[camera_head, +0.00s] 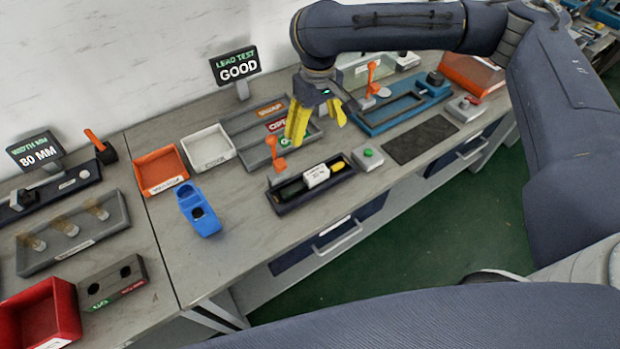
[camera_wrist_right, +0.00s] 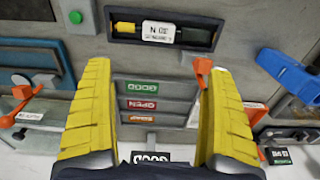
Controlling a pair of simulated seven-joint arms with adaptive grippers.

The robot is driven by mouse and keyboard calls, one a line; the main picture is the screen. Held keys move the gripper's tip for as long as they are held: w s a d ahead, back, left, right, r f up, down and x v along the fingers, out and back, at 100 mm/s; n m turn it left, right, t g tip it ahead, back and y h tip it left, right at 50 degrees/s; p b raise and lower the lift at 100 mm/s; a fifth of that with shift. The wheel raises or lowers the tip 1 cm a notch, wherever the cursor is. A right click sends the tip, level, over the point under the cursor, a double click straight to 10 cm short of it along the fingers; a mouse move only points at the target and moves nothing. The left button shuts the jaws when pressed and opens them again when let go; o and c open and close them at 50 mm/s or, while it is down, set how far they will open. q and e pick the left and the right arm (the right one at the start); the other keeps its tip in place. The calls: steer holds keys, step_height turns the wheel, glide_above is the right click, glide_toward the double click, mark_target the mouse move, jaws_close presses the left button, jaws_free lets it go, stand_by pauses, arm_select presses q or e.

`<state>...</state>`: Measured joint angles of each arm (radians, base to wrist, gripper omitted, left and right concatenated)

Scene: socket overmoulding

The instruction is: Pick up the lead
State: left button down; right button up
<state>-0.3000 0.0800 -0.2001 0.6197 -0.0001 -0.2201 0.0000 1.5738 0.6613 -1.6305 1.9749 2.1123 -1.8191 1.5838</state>
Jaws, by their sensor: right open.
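The lead (camera_head: 337,167) shows as a yellow-ended piece beside a white labelled block (camera_head: 317,176) in a dark narrow fixture (camera_head: 290,201) on the bench. In the right wrist view its yellow end (camera_wrist_right: 125,27) lies left of the white block (camera_wrist_right: 161,32), inside the dark fixture at the top. The block hides part of what lies in the fixture. My right gripper (camera_head: 316,123) is open and empty, above the bench and behind the fixture, apart from the lead. Its yellow fingers (camera_wrist_right: 152,105) are spread wide in the wrist view. My left gripper is not in view.
An orange lever (camera_head: 276,151) rises behind the fixture; a green-button box (camera_head: 368,158) stands at its right. A grey sorting tray (camera_head: 236,126) lies behind. A blue holder (camera_head: 198,212) stands at left. A display (camera_head: 235,66) reads "LEAD TEST GOOD". Bench in front of the fixture is clear.

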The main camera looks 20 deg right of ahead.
glide_above(317, 172)
steer(key=f, duration=1)
steer(key=shift+s+a+f, duration=0.1)
steer(key=shift+a+f, duration=0.15)
steer(key=shift+f, duration=0.05)
steer(key=shift+d+f, duration=0.2)
steer(key=shift+f, duration=3.2)
steer(key=c, duration=1.3)
